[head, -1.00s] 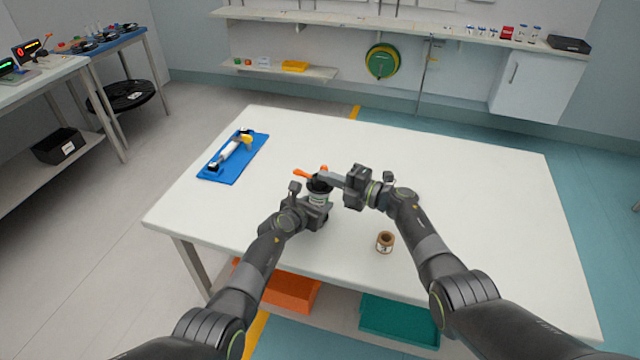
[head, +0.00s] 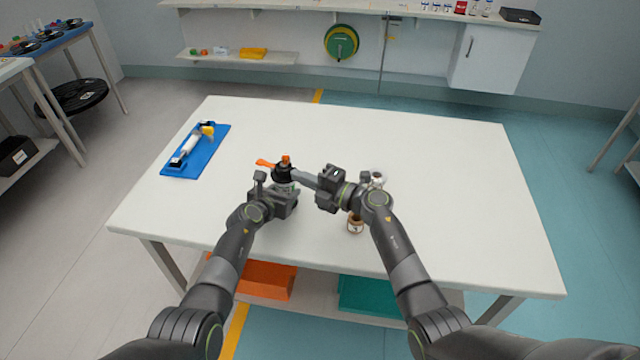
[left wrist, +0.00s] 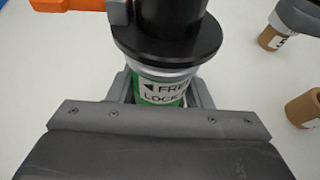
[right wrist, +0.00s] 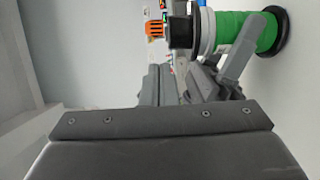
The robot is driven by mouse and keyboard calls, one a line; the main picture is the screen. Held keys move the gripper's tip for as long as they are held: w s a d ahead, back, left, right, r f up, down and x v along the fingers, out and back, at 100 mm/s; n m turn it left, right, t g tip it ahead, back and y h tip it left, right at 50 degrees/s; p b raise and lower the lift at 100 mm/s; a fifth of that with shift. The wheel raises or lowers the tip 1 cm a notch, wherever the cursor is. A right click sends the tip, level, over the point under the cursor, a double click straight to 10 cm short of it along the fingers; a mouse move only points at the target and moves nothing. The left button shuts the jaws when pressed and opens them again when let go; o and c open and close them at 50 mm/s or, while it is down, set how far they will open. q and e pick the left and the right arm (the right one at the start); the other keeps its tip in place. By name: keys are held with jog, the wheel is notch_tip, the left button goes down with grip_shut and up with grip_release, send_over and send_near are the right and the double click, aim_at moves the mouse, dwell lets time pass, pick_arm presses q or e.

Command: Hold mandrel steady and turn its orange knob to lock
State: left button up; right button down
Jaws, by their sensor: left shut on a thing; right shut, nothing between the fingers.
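The mandrel (head: 284,174) stands upright on the white table, with a black flanged top, an orange lever (head: 265,163) pointing left and an orange knob (head: 286,159) on top. Its green and white label (left wrist: 160,92) reads FREE with an arrow, and LOCK, in the left wrist view. My left gripper (head: 286,194) is shut on the mandrel's body below the black flange. My right gripper (head: 300,176) is shut and empty, its fingertips beside the black top, on the right. The right wrist view shows the orange knob (right wrist: 155,30) past the fingers; contact cannot be told.
A brown core (head: 355,226) stands right of the mandrel, near my right arm. A small white-topped thing (head: 377,178) is partly hidden by my right wrist. A blue tray (head: 216,143) with a white and yellow tool lies at the left back. The table's right half is clear.

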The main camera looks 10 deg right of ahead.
pick_arm(q)
jog(key=shift+d, duration=0.1)
pick_arm(e)
jog(key=v, duration=0.4)
jog(key=shift+s+d, duration=0.3)
pick_arm(q)
jog(key=o, duration=1.2)
